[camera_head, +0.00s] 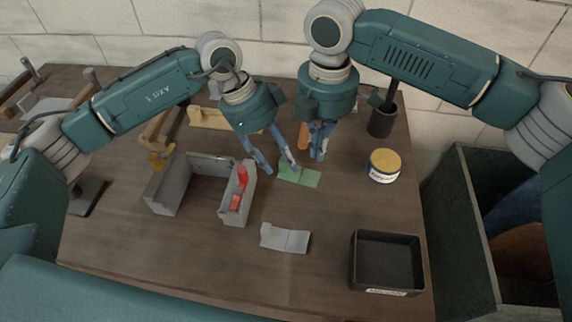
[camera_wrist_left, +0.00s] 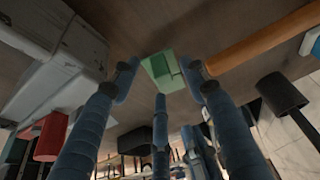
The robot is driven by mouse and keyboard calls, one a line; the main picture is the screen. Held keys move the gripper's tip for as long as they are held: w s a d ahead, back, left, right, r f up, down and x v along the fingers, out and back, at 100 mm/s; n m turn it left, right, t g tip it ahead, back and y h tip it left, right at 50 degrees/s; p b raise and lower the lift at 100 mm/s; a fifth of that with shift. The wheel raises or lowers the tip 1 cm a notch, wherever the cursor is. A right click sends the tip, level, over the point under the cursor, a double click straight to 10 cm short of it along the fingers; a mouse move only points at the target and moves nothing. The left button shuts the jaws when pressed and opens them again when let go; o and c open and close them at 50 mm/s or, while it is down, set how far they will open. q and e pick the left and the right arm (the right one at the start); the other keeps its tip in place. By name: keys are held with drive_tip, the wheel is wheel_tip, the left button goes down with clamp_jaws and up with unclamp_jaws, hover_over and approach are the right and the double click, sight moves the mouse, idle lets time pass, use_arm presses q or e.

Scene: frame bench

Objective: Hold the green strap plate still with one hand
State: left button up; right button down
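The green strap plate (camera_head: 306,179) lies on the bench near its middle, a flat piece with a step across it. It also shows between my left fingertips in the left wrist view (camera_wrist_left: 160,68). My left gripper (camera_head: 281,169) is open, its fingers spread, pointing down at the plate's left end. One finger reaches over the plate; I cannot tell whether it touches. My right gripper (camera_head: 318,155) points down just behind the plate, clear of it. Its fingers look close together and overlap in the view, so its opening is unclear.
A grey frame (camera_head: 165,190) with red parts (camera_head: 242,177) stands left of the plate. A grey strap plate (camera_head: 285,238) lies in front. A black tray (camera_head: 386,262), a yellow-lidded jar (camera_head: 384,165) and a dark cup (camera_head: 382,122) are right. An orange handle (camera_head: 303,136) lies behind.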

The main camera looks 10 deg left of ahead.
use_arm(q)
drive_tip(key=shift+r, duration=0.1)
drive_tip(key=v, duration=1.2)
